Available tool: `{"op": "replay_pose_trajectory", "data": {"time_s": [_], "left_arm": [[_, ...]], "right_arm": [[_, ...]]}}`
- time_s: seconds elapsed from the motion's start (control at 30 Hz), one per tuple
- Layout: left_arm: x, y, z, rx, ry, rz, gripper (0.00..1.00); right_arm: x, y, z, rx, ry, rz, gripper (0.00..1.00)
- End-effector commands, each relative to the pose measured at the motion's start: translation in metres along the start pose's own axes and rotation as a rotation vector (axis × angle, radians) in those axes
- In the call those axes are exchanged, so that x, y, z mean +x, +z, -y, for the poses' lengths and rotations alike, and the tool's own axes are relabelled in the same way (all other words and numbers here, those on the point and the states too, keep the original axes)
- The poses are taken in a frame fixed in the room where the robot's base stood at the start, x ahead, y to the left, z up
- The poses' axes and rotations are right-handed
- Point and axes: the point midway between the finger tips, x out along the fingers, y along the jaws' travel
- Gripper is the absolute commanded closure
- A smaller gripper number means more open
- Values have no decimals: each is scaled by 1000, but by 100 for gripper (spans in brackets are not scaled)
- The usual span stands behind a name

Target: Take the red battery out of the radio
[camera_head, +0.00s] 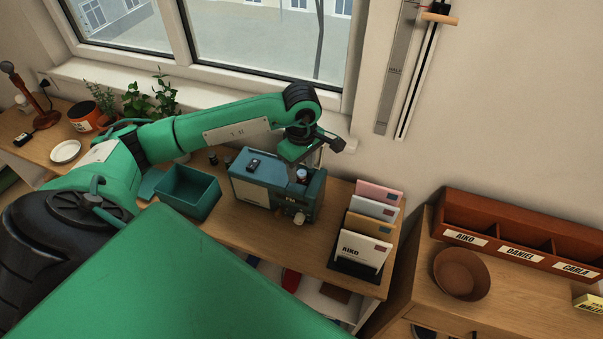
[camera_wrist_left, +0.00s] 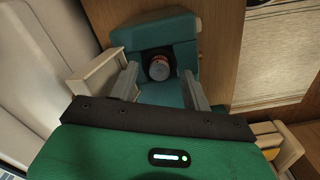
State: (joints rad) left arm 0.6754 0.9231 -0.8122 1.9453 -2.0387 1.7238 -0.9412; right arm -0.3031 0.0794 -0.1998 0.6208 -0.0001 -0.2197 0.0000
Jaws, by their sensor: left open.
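The teal radio (camera_head: 277,183) stands on the wooden desk, and part of it shows in the left wrist view (camera_wrist_left: 155,30). A battery (camera_head: 302,175) with a reddish end sits upright in the open well at the radio's right end. Its round end (camera_wrist_left: 159,67) faces the left wrist camera. My left gripper (camera_head: 303,162) is over this end of the radio. In the left wrist view its two fingers (camera_wrist_left: 160,88) are apart, with the battery's end between and beyond them. I cannot tell whether they touch it. My right gripper is not in view.
An open teal box (camera_head: 187,190) stands left of the radio. A small dark object (camera_head: 253,165) lies on the radio's top. A rack of envelopes (camera_head: 363,237) stands to the right. The window sill and wall (camera_head: 375,165) are close behind.

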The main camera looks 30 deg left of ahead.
Motion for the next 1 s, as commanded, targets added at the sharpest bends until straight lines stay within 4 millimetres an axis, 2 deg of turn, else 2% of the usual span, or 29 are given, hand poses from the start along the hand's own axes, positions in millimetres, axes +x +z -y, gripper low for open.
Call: {"op": "replay_pose_trajectory", "data": {"time_s": [0.33,0.5,0.6,1.0], "left_arm": [[8,0,0,1,1,0,51],[8,0,0,1,1,0,85],[8,0,0,1,1,0,100],[1,0,-1,0,4,0,100]], "right_arm": [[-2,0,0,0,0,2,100],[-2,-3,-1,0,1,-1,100],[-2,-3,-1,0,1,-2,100],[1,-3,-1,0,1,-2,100]]}}
